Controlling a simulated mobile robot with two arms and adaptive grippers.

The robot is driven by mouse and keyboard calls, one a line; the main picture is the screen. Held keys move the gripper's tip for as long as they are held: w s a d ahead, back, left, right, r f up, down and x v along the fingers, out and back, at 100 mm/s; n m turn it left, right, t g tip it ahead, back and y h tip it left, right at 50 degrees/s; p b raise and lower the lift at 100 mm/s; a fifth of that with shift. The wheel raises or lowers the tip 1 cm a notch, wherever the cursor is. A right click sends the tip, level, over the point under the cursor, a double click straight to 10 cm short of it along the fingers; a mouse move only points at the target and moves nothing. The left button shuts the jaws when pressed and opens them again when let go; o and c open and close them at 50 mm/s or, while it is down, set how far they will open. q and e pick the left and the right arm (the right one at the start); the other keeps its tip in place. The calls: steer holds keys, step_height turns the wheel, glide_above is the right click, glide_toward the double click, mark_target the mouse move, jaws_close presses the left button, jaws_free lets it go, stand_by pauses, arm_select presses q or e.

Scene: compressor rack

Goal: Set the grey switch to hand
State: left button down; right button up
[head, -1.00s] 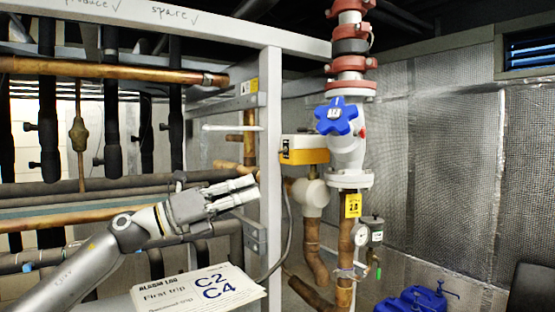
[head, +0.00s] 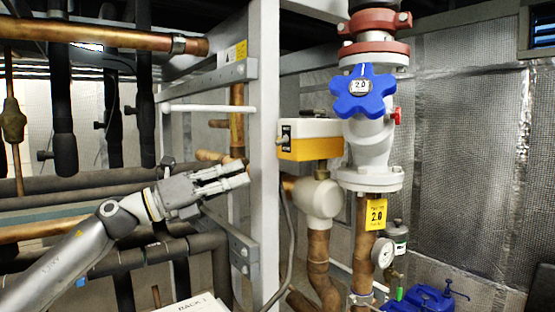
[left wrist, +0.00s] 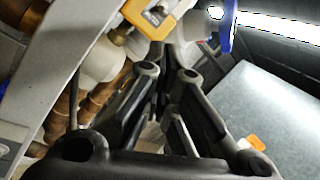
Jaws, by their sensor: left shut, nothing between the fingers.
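My left gripper (head: 242,178) is left of the post and the box, a little lower than the box, pointing right. It is shut and empty, touching nothing that I can see. Its fingers (left wrist: 168,73) also show in the left wrist view. My right gripper is in no view.
The white frame post (head: 265,150) stands between my left gripper and the box in the head view. The blue handwheel (head: 361,91) and white valve body (head: 370,140) are right of the box.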

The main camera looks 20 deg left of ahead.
mark_target(293, 154)
arm_select(q)
steer(key=p+x, duration=0.5)
steer(key=x, duration=0.4)
steer(key=shift+w+d+r, duration=0.15)
steer(key=shift+w+r, duration=0.05)
steer(key=shift+w+d+p, duration=0.15)
steer(key=shift+w+p, duration=0.15)
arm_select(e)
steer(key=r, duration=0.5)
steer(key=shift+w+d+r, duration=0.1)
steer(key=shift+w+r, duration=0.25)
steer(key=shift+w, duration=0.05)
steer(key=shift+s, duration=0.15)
